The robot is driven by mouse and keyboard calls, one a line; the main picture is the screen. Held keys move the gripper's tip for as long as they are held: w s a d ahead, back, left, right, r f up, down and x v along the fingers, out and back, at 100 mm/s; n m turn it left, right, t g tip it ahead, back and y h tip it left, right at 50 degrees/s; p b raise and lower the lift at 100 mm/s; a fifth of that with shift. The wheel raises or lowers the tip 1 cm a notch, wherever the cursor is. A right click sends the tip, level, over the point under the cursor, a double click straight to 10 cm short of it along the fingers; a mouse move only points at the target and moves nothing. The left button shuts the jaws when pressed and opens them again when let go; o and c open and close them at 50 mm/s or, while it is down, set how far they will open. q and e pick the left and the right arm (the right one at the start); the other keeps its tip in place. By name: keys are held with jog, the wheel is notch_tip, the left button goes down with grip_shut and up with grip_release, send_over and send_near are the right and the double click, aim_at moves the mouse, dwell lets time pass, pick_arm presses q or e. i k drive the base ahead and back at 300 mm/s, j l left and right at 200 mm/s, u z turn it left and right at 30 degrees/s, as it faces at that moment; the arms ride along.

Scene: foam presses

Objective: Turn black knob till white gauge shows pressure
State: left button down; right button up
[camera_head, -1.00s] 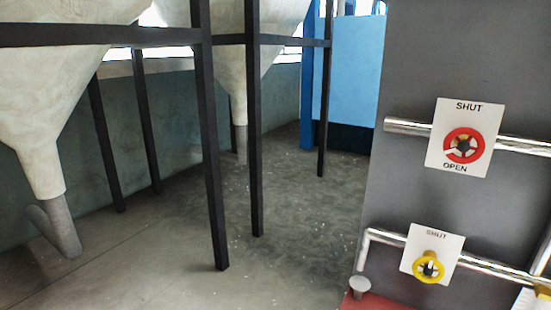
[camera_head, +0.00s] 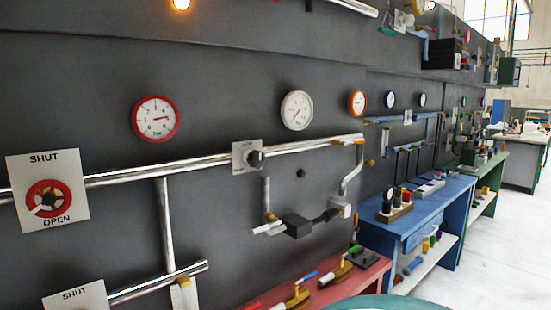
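The black knob (camera_head: 256,158) sits on a small light plate on the upper silver pipe, near the middle of the head view. The white-rimmed gauge (camera_head: 297,111) is on the dark wall above and to the right of the knob. Its face is light with a thin needle, but its reading is too small to tell. Neither of my grippers shows in the head view.
A red-rimmed gauge (camera_head: 155,118) is left of the white one; an orange gauge (camera_head: 357,102) is right. A red valve wheel (camera_head: 49,198) on a SHUT/OPEN plate is at left. A red bench (camera_head: 345,288) and blue bench (camera_head: 440,199) stand along the wall.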

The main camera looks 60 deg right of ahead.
aim_at(256, 160)
jog(key=z, duration=1.7)
jog(key=l+z, duration=0.15)
jog(key=i, duration=0.15)
jog(key=l+u, duration=0.05)
